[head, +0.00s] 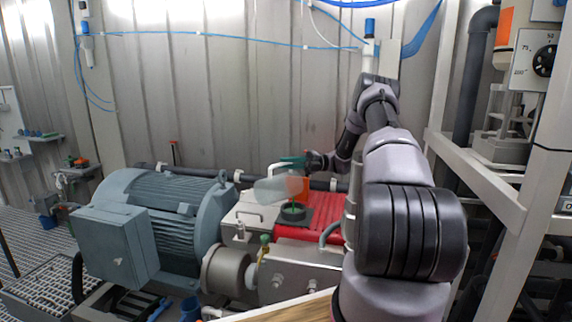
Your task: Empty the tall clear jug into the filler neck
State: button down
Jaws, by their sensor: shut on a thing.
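The tall clear jug (270,191) is tipped well over, lying nearly level above the red-ribbed machine. An orange patch (297,188) shows at its right end; I cannot tell whether it is liquid or part of something behind. My gripper (303,161) is at the jug's upper right, shut on it beside a dark green part (291,161). The fingertips are small and partly hidden. The filler neck (294,214) appears as a dark square collar with a green middle, just below the jug's right part. Whether anything is flowing is too small to tell.
A large grey-blue motor (165,215) stands left of the neck. A metal box with a handle (248,216) and red ribbed covers (328,225) surround the neck. A white frame (480,165) rises at the right. A blue cup (190,309) sits low in front.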

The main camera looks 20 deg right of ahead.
jog(key=shift+d, duration=0.15)
jog(key=shift+w+d+r+m+y, duration=0.1)
jog(key=shift+w+d+m+y, duration=0.15)
jog(key=shift+d+y, duration=0.2)
jog(key=shift+w+d+r+m+y, duration=0.15)
jog(key=shift+w+d+y, duration=0.1)
jog(key=shift+d+y, duration=0.2)
dwell(1.8)
